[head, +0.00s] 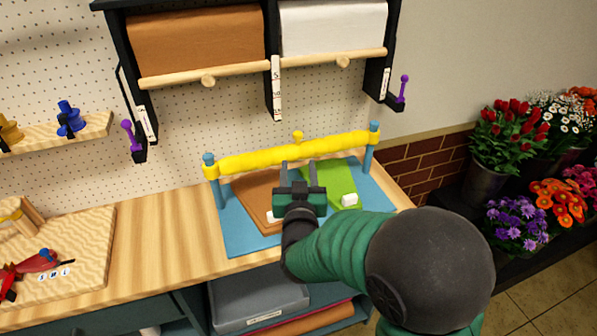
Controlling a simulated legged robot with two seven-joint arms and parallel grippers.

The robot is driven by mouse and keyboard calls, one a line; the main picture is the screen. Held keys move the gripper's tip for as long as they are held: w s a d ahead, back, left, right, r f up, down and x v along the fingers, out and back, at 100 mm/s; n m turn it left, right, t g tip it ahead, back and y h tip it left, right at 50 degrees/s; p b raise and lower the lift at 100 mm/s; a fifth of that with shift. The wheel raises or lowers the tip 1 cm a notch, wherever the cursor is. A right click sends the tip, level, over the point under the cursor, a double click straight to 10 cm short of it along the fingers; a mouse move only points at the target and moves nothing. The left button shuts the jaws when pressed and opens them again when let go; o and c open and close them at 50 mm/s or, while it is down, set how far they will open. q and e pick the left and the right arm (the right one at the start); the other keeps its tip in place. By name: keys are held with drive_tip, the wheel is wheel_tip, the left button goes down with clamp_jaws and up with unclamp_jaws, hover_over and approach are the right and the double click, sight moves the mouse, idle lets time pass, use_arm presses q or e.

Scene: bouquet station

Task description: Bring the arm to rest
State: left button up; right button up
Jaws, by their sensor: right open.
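My right gripper (300,170) is over the blue board (239,235) on the workbench. Its two fingers stand apart and point toward the yellow bar, with nothing seen between them. My right arm comes in from the lower right and covers part of the board. My left gripper does not show.
A yellow bar (255,160) spans two blue posts above the board. Paper rolls (197,40) hang above. A wooden board (85,250) is left; potted flowers (510,140) stand right.

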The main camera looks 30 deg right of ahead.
drive_tip(key=shift+s, duration=0.1)
idle(0.3)
drive_tip(key=shift+a+f, duration=0.1)
drive_tip(key=s+a+f+n+g+y+p, duration=0.1)
drive_tip(key=s+a+f+n+g+y, duration=0.15)
drive_tip(key=a+f+y, duration=0.35)
drive_tip(key=s+a+f+n+g+y, duration=0.25)
drive_tip(key=a+f, duration=0.25)
drive_tip(key=f, duration=0.3)
drive_tip(key=s+a+f+g, duration=0.1)
drive_tip(key=s+f+g, duration=0.2)
drive_tip(key=s, duration=0.3)
drive_tip(key=s+f+n+g, duration=0.1)
drive_tip(key=s+f+g, duration=0.2)
drive_tip(key=s, duration=0.4)
drive_tip(key=shift+s+a+g+y+p, duration=0.3)
drive_tip(key=shift+a+g+y, duration=0.1)
drive_tip(key=shift+g, duration=0.5)
